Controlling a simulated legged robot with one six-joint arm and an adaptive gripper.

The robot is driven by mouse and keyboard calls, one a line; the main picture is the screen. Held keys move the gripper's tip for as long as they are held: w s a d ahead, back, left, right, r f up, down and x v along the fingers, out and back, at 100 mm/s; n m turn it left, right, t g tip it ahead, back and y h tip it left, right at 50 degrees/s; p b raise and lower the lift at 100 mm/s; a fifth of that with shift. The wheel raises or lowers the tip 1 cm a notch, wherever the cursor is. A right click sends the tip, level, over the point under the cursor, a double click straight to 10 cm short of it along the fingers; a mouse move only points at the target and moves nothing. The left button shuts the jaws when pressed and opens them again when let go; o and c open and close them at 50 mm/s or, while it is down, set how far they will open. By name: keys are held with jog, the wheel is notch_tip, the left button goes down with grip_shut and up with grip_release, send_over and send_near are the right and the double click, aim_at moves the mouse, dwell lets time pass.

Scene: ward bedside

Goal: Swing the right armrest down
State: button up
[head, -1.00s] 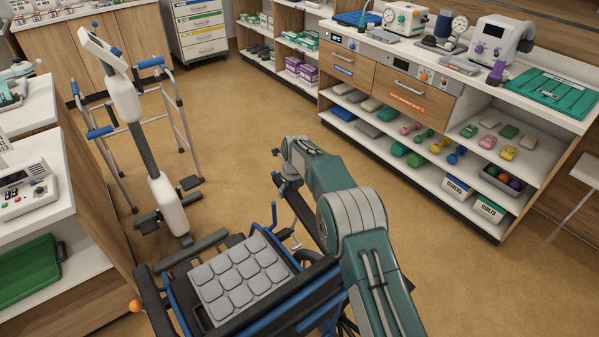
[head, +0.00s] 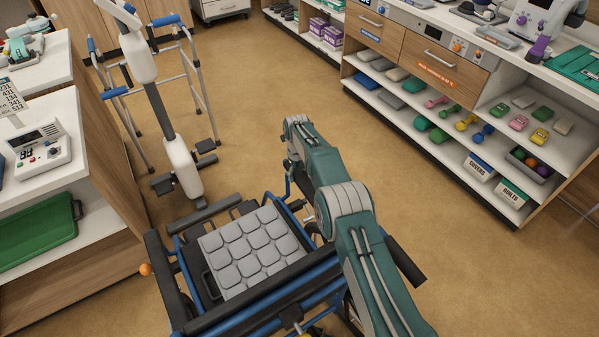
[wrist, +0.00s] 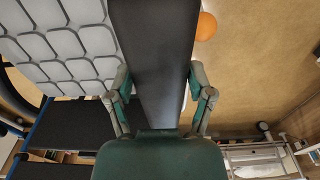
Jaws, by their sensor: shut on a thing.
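The wheelchair has a grey padded seat (head: 250,250) and a blue frame, seen below me in the head view. Its right armrest is a long dark pad (wrist: 155,50), running up the middle of the wrist view. My gripper (wrist: 160,97) is shut on this pad, with one finger against each side. In the head view my arm hides the gripper and most of the armrest. A dark bar end (head: 405,262) shows right of my arm; it looks like part of this armrest. The left armrest (head: 170,285) lies at the chair's other side. An orange ball (wrist: 206,26) shows beside the held pad.
A white-and-grey post device (head: 180,165) and a walker (head: 195,90) stand beyond the chair. A wooden cabinet with a green tray (head: 40,237) is at left. Open shelves (head: 440,150) stand at right. Floor between chair and shelves is clear.

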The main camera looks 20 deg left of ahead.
jog(key=shift+w+r, duration=0.1)
jog(key=shift+w, duration=0.1)
jog(key=o, duration=1.2)
jog(key=shift+o, duration=0.5)
jog(key=shift+s, duration=0.1)
notch_tip(320, 180, up, 12)
jog(key=shift+w+a+f, duration=0.2)
jog(key=shift+w+a, duration=0.1)
jog(key=shift+a, duration=0.05)
